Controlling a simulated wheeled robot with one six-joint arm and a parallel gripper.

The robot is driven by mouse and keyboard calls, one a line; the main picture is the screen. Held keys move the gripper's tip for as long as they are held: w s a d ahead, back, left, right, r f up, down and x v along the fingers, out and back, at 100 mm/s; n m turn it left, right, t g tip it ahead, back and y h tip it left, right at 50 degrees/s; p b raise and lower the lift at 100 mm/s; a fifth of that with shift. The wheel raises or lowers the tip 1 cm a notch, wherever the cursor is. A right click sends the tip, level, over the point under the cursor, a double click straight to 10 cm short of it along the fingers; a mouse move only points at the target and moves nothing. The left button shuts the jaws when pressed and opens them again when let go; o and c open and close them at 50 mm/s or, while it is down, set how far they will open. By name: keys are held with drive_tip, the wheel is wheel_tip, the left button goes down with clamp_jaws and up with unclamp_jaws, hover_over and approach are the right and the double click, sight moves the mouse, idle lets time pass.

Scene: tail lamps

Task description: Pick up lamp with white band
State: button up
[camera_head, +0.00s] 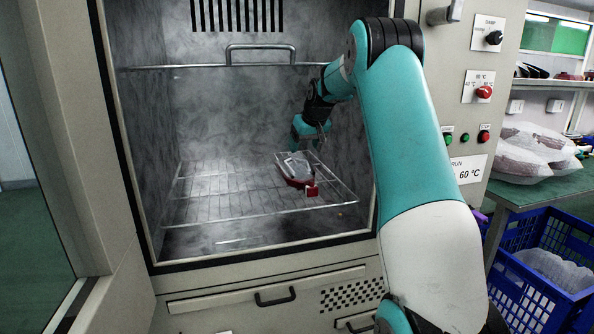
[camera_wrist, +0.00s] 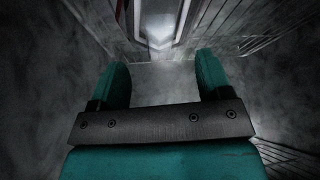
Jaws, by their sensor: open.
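A tail lamp (camera_head: 297,170), red with a pale white-grey face, lies on the wire rack inside the chamber. A red block-like end shows at its front right. In the wrist view a lamp with a pale middle and red edges (camera_wrist: 160,25) shows at the top centre, beyond the fingertips. My gripper (camera_wrist: 161,68) has its two teal fingers spread apart with nothing between them. In the head view my gripper (camera_head: 311,132) is inside the chamber, above and behind the lamp, apart from it. The white band cannot be made out clearly.
The wire rack (camera_head: 205,199) is otherwise bare on its left side. A higher rail with a handle (camera_head: 260,47) crosses the chamber above. The chamber walls are close on the right. Outside stand a blue crate (camera_head: 522,290) and wrapped parts (camera_head: 530,152) on a green bench.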

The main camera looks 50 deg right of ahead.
sight(299, 157)
drive_tip(key=x, duration=0.5)
drive_tip(key=shift+w+d, duration=0.1)
drive_tip(key=shift+w, duration=0.25)
drive_tip(key=shift+c, duration=0.3)
clamp_jaws()
